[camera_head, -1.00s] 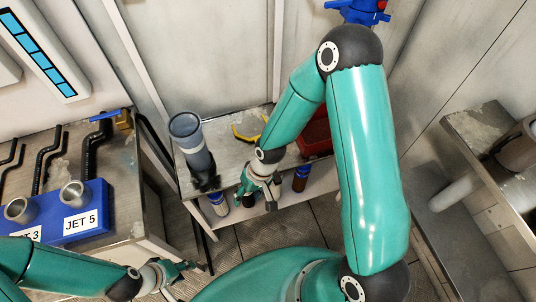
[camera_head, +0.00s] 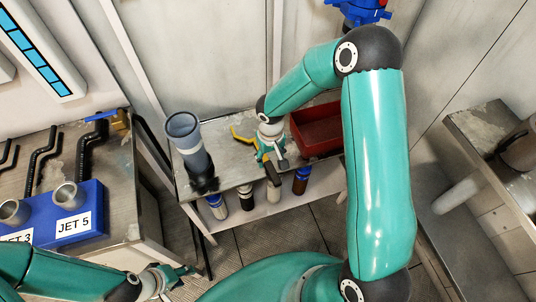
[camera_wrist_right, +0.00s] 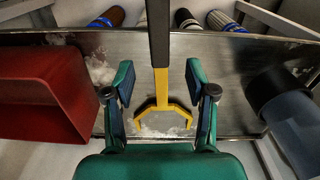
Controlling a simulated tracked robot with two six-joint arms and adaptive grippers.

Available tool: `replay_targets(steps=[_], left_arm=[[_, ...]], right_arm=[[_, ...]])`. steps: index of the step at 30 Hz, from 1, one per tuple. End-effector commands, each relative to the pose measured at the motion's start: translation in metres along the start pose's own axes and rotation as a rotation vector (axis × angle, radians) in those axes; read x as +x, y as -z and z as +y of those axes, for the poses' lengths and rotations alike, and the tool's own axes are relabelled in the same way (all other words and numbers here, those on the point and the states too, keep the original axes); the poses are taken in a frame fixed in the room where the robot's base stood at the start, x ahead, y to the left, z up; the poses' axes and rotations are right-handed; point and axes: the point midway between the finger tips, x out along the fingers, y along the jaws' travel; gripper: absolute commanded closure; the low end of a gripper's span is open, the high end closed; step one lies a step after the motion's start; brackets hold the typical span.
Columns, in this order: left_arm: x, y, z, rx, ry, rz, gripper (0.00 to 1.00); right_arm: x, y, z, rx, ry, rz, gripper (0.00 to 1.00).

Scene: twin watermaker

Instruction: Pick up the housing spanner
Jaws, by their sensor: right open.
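The housing spanner (camera_wrist_right: 162,88) has a yellow hooked head and a black handle; it lies on the metal bench. In the right wrist view my right gripper (camera_wrist_right: 161,85) is open, with one finger on each side of the spanner's yellow shaft and visible gaps on both sides. Whether the fingers are level with it in height I cannot tell. My left gripper (camera_head: 177,279) is low at the left, away from the spanner; its jaw opening is unclear.
A red bin (camera_head: 319,128) stands on the metal bench (camera_head: 226,172), right of the spanner. A grey-blue cylinder (camera_head: 188,140) stands at the bench's left end. Several bottles or cartridges (camera_head: 301,180) stand on a lower shelf. A blue JET block (camera_head: 72,222) is at the left.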

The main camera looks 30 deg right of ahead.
Motion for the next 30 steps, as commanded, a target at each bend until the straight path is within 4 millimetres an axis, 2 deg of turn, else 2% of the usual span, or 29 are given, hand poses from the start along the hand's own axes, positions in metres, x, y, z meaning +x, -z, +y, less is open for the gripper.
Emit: replay_targets(steps=[3,8,18,26,27,30], left_arm=[[0.001,0.0,0.0,0.0,0.0,0.0,0.6],[-0.001,0.0,0.0,0.0,0.0,0.0,0.6],[-0.005,0.0,0.002,0.0,0.0,0.0,0.6],[-0.005,0.0,0.002,0.0,0.0,0.0,0.6],[-0.005,0.0,0.002,0.0,0.0,0.0,0.6],[-0.005,0.0,0.002,0.0,0.0,0.0,0.6]], right_arm=[[0.012,0.0,0.0,0.0,0.001,0.0,0.44],[0.019,0.0,0.0,0.0,0.001,0.0,0.44],[0.063,0.001,0.001,0.0,0.002,-0.001,0.44],[0.067,0.001,0.001,0.0,0.002,0.001,0.44],[0.067,0.001,0.001,0.0,0.002,0.001,0.45],[0.067,0.001,0.001,0.0,0.002,0.001,0.62]])
